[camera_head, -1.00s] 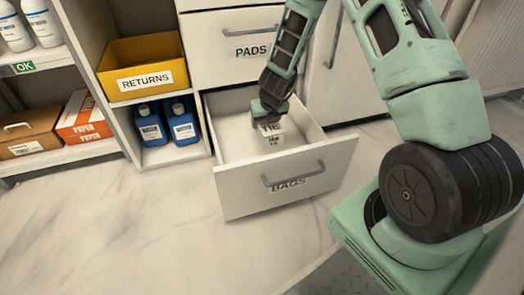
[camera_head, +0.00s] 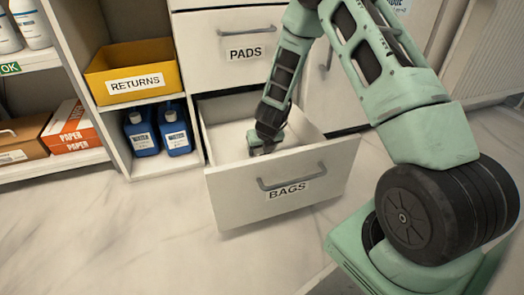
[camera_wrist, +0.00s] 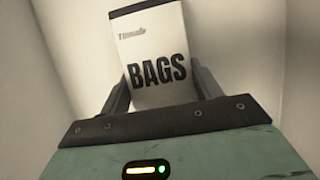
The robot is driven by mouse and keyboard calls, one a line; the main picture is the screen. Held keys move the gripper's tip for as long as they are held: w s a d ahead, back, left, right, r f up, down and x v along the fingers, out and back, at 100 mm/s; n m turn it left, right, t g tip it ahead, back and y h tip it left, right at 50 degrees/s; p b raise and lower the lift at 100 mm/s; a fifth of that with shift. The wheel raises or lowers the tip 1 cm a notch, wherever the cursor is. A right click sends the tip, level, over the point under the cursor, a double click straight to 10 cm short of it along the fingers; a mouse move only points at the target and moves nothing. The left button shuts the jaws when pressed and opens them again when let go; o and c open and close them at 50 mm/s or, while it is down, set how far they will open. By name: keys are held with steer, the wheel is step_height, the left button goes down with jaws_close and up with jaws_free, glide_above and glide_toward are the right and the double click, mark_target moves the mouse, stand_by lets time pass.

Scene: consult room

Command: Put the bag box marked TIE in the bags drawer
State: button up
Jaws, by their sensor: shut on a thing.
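The bags drawer (camera_head: 232,200) is pulled open below the PADS drawer, with BAGS on its front. My gripper (camera_head: 264,150) reaches down inside it, low behind the front panel. In the wrist view, my gripper (camera_wrist: 162,98) is shut on a white box (camera_wrist: 152,45) with a dark top edge and BAGS in black print. One finger is on each side of the box. Pale drawer walls surround it. In the head view the box is hidden by the gripper and the drawer front. Its TIE mark does not show now. I cannot tell whether it touches the drawer floor.
A yellow RETURNS bin (camera_head: 135,72) stands on a shelf left of the drawers, above two blue bottles (camera_head: 175,130). The PADS drawer (camera_head: 228,55) is shut above. The floor (camera_head: 110,225) in front is clear.

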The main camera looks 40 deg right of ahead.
steer(key=shift+f, duration=0.15)
steer(key=o, duration=1.2)
